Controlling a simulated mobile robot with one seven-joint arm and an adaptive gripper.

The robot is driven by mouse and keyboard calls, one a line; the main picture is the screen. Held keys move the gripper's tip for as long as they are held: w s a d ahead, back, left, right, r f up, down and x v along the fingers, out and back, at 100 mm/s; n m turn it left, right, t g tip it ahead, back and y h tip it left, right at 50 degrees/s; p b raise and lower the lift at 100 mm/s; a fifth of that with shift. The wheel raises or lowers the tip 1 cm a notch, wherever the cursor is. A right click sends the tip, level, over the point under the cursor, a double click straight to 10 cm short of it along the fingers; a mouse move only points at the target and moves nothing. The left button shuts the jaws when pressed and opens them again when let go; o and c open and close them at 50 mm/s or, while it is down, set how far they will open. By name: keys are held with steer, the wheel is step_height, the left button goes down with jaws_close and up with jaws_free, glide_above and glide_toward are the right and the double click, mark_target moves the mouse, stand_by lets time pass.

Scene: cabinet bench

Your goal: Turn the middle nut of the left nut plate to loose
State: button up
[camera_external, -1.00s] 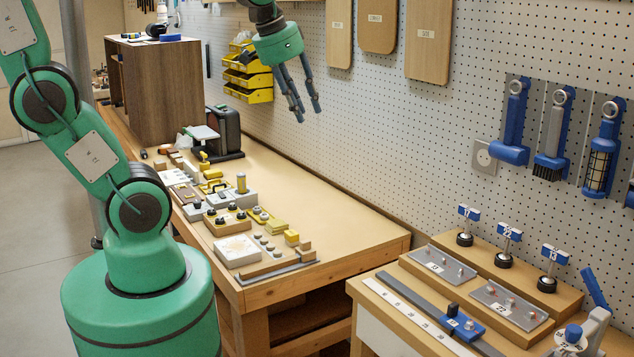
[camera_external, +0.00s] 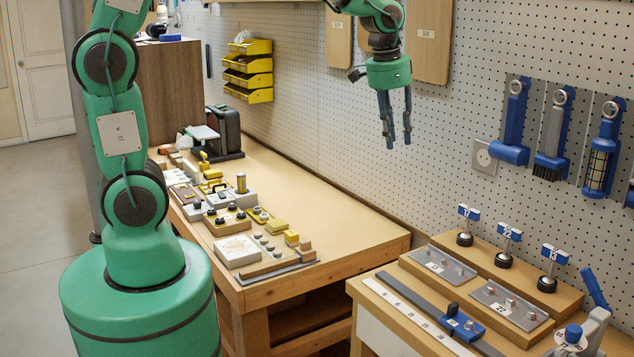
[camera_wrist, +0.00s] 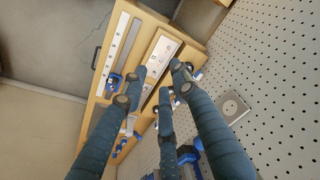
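The left nut plate (camera_external: 428,259) is a grey metal plate on a wooden block on the right-hand bench, with a row of small nuts along it. The middle nut (camera_external: 443,265) is too small to tell whether it is loose or tight. My gripper (camera_external: 398,145) points down in the air, high above and left of the plate. Its fingers are spread and hold nothing. In the wrist view my gripper (camera_wrist: 158,88) shows long blue fingers apart, with the bench beyond them. They partly cover the bench top there, and I cannot pick out the middle nut.
A right nut plate (camera_external: 505,300) lies beside the left one. Blue-handled knobs (camera_external: 508,234) stand on the block behind. A slider with a blue block (camera_external: 461,328) and a ruler strip (camera_external: 400,304) lie in front. Brushes and tools (camera_external: 553,140) hang on the pegboard. The air around my gripper is clear.

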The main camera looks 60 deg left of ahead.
steer(key=w+d+f+m+g, duration=0.1)
steer(key=w+d+f, duration=0.4)
steer(key=w+f, duration=0.25)
steer(key=m+g+p, duration=0.1)
glide_above(444, 261)
step_height(444, 261, down, 11)
steer(key=shift+w+a+r, duration=0.15)
steer(key=shift+w+a, duration=0.05)
steer(key=shift+w, duration=0.05)
step_height(444, 261, down, 14)
steer(key=shift+r+b, duration=0.1)
steer(key=shift+b, duration=0.45)
jaws_close()
